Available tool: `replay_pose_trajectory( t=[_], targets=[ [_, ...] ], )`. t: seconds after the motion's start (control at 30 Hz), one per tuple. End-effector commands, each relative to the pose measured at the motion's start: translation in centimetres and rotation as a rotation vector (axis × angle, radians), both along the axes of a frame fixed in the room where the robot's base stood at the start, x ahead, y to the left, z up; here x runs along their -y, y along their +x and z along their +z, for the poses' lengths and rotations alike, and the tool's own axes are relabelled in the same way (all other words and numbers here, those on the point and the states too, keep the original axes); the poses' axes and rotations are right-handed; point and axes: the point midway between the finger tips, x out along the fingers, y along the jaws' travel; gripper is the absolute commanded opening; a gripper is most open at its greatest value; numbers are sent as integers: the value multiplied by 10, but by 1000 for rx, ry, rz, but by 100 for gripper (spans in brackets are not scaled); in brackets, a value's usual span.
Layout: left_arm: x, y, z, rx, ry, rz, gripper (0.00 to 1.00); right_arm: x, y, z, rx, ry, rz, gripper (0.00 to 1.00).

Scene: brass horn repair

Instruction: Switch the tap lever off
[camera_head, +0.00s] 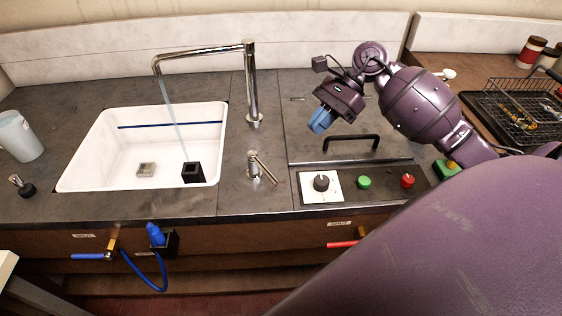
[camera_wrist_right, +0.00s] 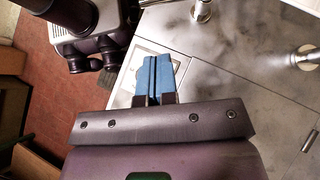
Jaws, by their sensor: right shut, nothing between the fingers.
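The tap lever (camera_head: 262,168) is a small metal post with a slanted handle, on the dark counter in front of the tall chrome tap (camera_head: 252,90). A thin water stream (camera_head: 172,105) runs from the spout into the white sink (camera_head: 75,178). My right gripper (camera_head: 318,124), with blue fingers, is shut and empty above the counter, to the right of the lever and apart from it. Its blue fingers also show closed together in the right wrist view (camera_wrist_right: 157,76). My left gripper is out of view.
A black handle (camera_head: 350,138) and a control panel with a knob (camera_head: 321,182), green button (camera_head: 364,182) and red button (camera_head: 407,181) lie right of the lever. A black block (camera_head: 193,173) stands in the sink. Blue (camera_head: 88,256) and red (camera_head: 342,244) valve handles are below the counter.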

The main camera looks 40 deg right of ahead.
Motion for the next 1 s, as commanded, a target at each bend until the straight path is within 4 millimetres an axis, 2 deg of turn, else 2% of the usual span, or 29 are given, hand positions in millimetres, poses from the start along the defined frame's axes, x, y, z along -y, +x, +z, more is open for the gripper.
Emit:
replay_pose_trajectory(
  t=[0.4,0.6,0.8,1.0],
  targets=[
    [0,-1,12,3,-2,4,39,-58,1,-46,-1,7,-1,0],
    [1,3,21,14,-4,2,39,-82,2,-59,1,5,-2,0],
    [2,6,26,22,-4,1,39,-95,2,-67,1,4,-2,0],
    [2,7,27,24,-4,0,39,-98,2,-70,0,2,-3,0]
  ],
)
